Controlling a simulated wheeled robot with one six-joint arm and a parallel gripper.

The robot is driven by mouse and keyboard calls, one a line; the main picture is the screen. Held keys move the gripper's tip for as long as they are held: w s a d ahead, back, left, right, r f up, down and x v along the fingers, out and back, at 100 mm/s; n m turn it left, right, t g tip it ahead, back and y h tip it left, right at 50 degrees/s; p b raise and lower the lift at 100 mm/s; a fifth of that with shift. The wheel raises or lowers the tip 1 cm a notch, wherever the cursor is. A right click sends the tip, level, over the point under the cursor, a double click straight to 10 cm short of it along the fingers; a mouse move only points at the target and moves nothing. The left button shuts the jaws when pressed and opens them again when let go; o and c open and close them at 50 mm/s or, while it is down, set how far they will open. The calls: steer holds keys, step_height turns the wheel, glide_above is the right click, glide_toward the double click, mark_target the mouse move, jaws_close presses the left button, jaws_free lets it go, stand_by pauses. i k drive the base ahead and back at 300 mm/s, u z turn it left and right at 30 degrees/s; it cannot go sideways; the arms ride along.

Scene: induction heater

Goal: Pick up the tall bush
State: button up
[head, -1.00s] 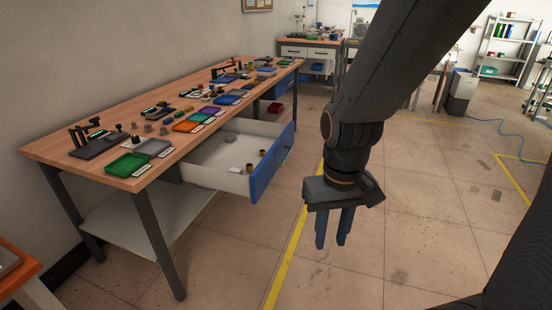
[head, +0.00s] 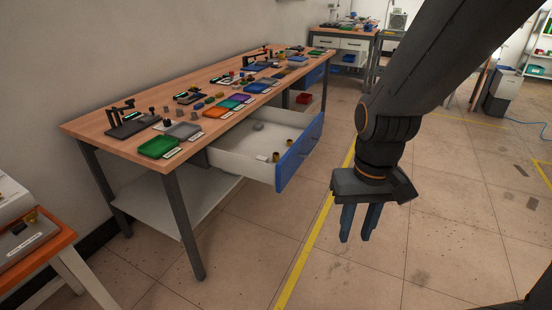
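Two small brass-coloured cylindrical bushes stand in the open drawer (head: 228,157) of the long workbench. One bush (head: 276,157) is nearer the drawer's front corner and the other bush (head: 290,143) is a little farther back. I cannot tell for sure which is the taller. My gripper (head: 358,238) hangs pointing down over the floor, to the right of the drawer and apart from it. Its two blue-grey fingers are spread with a gap between them, and nothing is between them. Another brass-coloured piece (head: 31,217) shows on the orange-edged bench at the lower left.
The long workbench (head: 95,128) carries coloured trays, fixtures and small parts. The blue drawer front (head: 300,153) juts into the aisle. The orange-edged bench (head: 45,251) is close at lower left. The tiled floor (head: 330,285) right of the drawer is free.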

mark_target(275, 155)
steer(key=u, duration=0.35)
steer(key=i, duration=0.35)
steer(key=u, duration=0.8)
steer(key=i, duration=1.3)
steer(key=z, duration=0.5)
